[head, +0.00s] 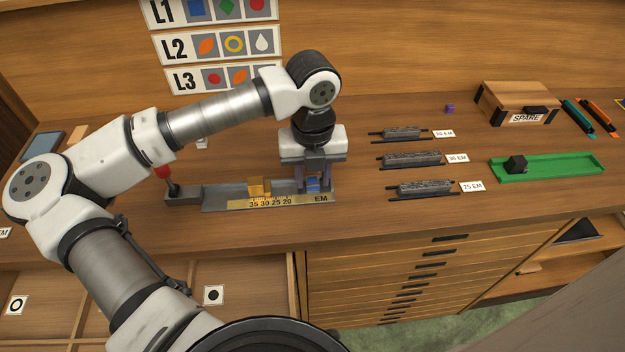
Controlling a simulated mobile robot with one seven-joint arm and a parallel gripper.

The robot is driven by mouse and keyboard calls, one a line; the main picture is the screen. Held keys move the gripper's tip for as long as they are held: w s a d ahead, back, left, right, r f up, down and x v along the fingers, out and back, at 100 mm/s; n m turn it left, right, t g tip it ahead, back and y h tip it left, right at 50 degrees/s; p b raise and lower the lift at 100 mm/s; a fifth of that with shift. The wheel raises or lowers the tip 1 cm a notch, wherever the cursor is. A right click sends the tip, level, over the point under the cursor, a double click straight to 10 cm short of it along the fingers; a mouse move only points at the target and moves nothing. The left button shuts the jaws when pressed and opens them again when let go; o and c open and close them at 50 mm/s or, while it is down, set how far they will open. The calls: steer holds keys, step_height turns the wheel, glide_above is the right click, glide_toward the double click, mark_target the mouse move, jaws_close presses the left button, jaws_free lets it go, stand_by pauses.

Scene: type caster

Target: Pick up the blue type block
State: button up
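The blue type block (313,184) sits low at the right end of the grey casting tray with the EM scale, in the head view. My gripper (313,183) points straight down over that end of the tray. Its two fingers reach down on either side of the blue block. A gap between fingers and block is too small to judge, so I cannot tell whether they touch it. The block appears to rest in the tray. The EM scale (272,201) runs along the tray's front edge.
An orange block (259,186) sits in the tray left of my gripper. A red-knobbed lever (164,173) stands at the tray's left end. Several dark type bars, a green tray (548,169) with a black block (516,165), and a SPARE box (516,103) lie to the right.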

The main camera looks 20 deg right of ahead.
jaws_close()
steer(key=shift+r, duration=0.1)
